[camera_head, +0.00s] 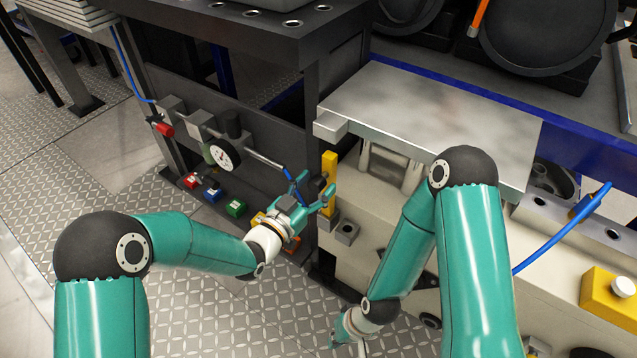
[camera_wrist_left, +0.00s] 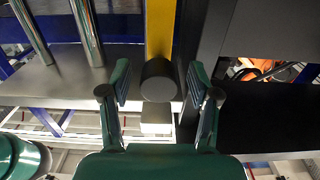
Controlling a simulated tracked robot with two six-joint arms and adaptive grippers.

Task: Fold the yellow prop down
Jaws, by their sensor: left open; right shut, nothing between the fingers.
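The yellow prop (camera_head: 330,165) stands upright at the left end of the pale machine base, below the corner of the grey metal plate. In the left wrist view the prop (camera_wrist_left: 160,32) is a yellow bar with a dark round knob (camera_wrist_left: 158,80) in front of it. My left gripper (camera_head: 320,190) is open at the prop. Its fingers (camera_wrist_left: 158,84) are on both sides of the knob, with gaps showing. My right gripper (camera_head: 350,328) is low in the head view, shut and empty, away from the prop, partly cut off by the picture's bottom edge.
The metal plate (camera_head: 430,115) overhangs the base. A pressure gauge (camera_head: 222,155) and coloured blocks (camera_head: 235,208) are left of the prop. A blue cable (camera_head: 560,235) and a yellow box (camera_head: 610,298) are at right. Open tread-plate floor (camera_head: 110,195) lies at left.

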